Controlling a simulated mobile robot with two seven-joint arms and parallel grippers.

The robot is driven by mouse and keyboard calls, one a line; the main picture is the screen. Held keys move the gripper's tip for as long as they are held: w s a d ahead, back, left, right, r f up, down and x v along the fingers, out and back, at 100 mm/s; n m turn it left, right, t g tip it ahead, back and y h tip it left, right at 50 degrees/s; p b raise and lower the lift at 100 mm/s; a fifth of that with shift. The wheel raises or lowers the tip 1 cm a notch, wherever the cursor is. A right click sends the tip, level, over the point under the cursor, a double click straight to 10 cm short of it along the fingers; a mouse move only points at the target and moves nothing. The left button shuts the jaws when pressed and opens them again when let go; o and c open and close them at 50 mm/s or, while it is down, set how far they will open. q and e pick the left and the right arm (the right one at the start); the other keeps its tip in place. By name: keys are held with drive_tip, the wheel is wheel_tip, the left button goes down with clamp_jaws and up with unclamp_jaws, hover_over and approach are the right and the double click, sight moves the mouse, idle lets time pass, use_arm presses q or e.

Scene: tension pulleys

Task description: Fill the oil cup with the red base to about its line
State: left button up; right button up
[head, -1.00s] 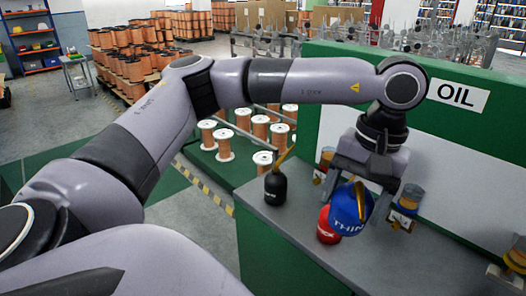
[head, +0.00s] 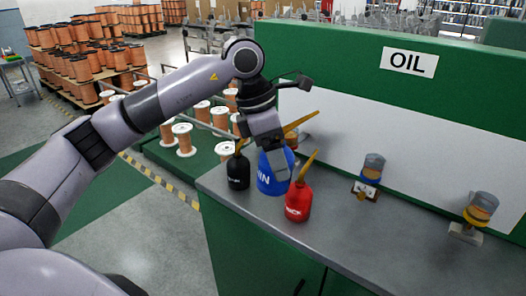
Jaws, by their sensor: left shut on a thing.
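My left gripper (head: 264,154) is shut on the blue oil can (head: 268,181), which is upright at the bench top with its yellow spout to the upper right. I cannot tell whether its bottom touches the bench. A red oil can (head: 298,202) stands in front of it to the right, and a black oil can (head: 238,171) to its left. My right gripper is not in view.
A green-framed panel with an OIL sign (head: 409,61) rises behind. The bench's front right is clear. Copper spools (head: 184,141) stand at the left.

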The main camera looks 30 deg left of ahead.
use_arm(q)
drive_tip(key=n, duration=0.2)
drive_tip(key=w+a+n+t, duration=0.1)
drive_tip(key=n, duration=0.1)
drive_tip(key=a+n+t+y, duration=0.1)
drive_tip(key=n, duration=0.1)
drive_tip(key=shift+w+a+f+b, duration=0.15)
drive_tip(key=shift+w+f+b, duration=0.1)
drive_tip(key=shift+f+b, duration=0.15)
drive_tip(key=a+n+y, duration=0.1)
drive_tip(key=n, duration=0.1)
drive_tip(key=w+a+n+y, duration=0.1)
drive_tip(key=n, duration=0.1)
drive_tip(key=shift+a+f+n+t, duration=0.15)
drive_tip(key=shift+n+t, duration=0.25)
